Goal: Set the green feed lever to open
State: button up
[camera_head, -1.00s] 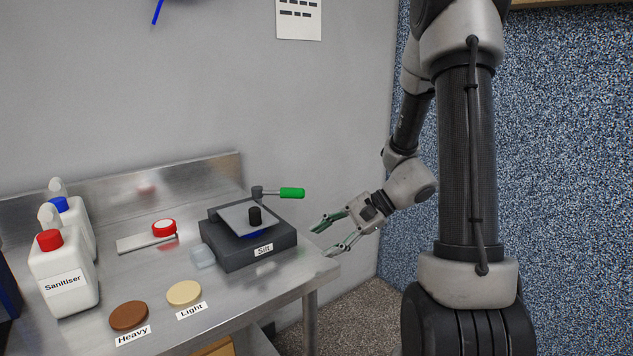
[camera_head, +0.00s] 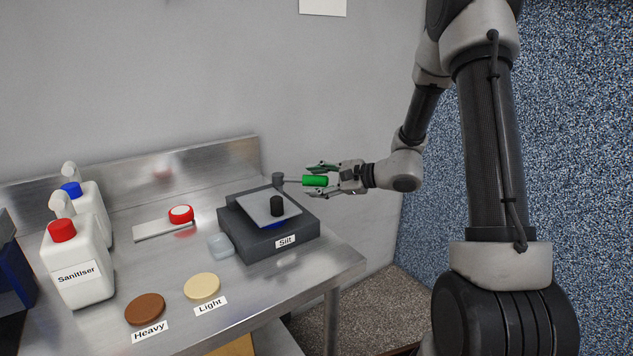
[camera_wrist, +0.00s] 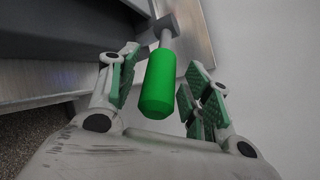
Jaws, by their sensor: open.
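The green feed lever (camera_head: 314,181) sticks out to the right from a grey pivot post (camera_head: 279,180) at the back of the dark box labelled "Silt" (camera_head: 262,236). My gripper (camera_head: 318,180) is open, with its fingers on either side of the green handle. In the wrist view the green handle (camera_wrist: 161,84) lies between the two finger pads (camera_wrist: 158,88), with a visible gap on each side. The handle's far end joins a grey rod. No open or shut marking for the lever is readable.
A clear small block (camera_head: 220,245), a red-rimmed round item (camera_head: 181,214), brown (camera_head: 145,309) and cream (camera_head: 202,287) discs and white bottles (camera_head: 79,262) stand on the steel bench. The wall is close behind.

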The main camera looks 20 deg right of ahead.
jog(key=shift+a, duration=0.1)
grip_shut()
